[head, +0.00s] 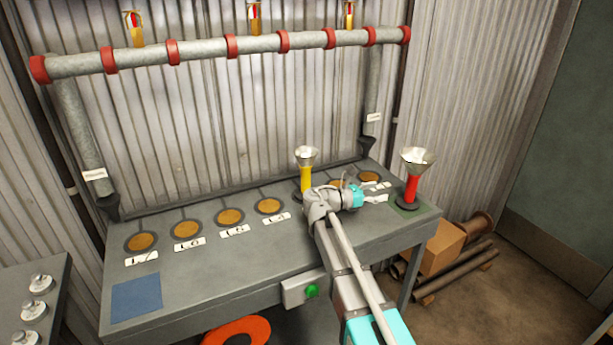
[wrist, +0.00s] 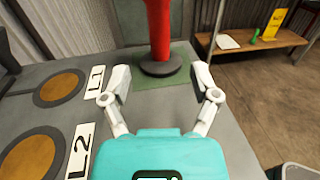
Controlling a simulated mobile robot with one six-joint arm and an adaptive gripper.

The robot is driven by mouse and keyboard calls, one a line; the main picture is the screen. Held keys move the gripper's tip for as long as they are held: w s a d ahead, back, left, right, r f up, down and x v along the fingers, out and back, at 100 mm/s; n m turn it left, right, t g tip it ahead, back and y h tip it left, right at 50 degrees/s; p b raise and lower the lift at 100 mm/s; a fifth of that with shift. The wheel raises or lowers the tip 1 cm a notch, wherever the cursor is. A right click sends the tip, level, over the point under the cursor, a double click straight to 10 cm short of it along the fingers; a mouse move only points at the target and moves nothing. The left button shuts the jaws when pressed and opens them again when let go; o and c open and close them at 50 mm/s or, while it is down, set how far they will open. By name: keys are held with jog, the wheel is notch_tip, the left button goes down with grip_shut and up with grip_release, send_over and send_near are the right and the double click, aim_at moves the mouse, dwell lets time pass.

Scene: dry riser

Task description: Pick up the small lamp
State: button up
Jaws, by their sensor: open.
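Two lamp-like things with flared silver tops stand upright on the grey table. One has a red stem (head: 411,188) and stands on a green square (wrist: 187,82) at the table's right end. The other has a yellow stem (head: 306,178) and stands left of my gripper, its lower part near my wrist. I cannot tell which is called the small lamp. My gripper (head: 376,190) is open and empty, low over the table, left of the red one. In the wrist view its fingers (wrist: 162,80) point at the red stem (wrist: 159,28), whose dark round base is just beyond the tips.
Orange discs (head: 229,216) with number cards line the grey table (head: 215,265). A blue square (head: 136,298) lies at its left front. A grey pipe (head: 200,50) with red collars runs above. A cardboard box (head: 441,247) and loose pipes lie on the floor at right.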

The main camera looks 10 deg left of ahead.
aim_at(304, 172)
dwell(0.4)
jog(key=shift+o, duration=0.5)
jog(key=shift+s+a+n+t, duration=0.15)
jog(key=shift+a+n+t, duration=0.15)
jog(key=shift+a+t, duration=0.15)
jog(key=s+a+n+t+y, duration=0.1)
jog(key=a+n+t+y, duration=0.1)
jog(key=a, duration=0.1)
jog(key=s+a+r+n+t+y+p, duration=0.1)
jog(key=a+n+t+y, duration=0.1)
jog(key=a, duration=0.1)
jog(key=s+a+n+t+y, duration=0.1)
jog(key=a+n+t+y, duration=0.1)
jog(key=a+y, duration=0.1)
jog(key=shift+a+r+t, duration=0.15)
jog(key=shift+a+t, duration=0.1)
jog(key=shift+a, duration=0.1)
jog(key=s+a+n+y, duration=0.2)
jog(key=a+y, duration=0.1)
jog(key=s+a+n+t+y, duration=0.1)
jog(key=s+a+n+y, duration=0.1)
jog(key=a+y, duration=0.1)
jog(key=s+a+n+t+y+p, duration=0.1)
jog(key=s+a+n+y, duration=0.1)
jog(key=a, duration=0.3)
jog(key=shift+r+y, duration=0.4)
jog(key=shift+y, duration=0.1)
jog(key=shift+a, duration=0.1)
jog(key=shift+w, duration=0.15)
jog(key=shift+w, duration=4.25)
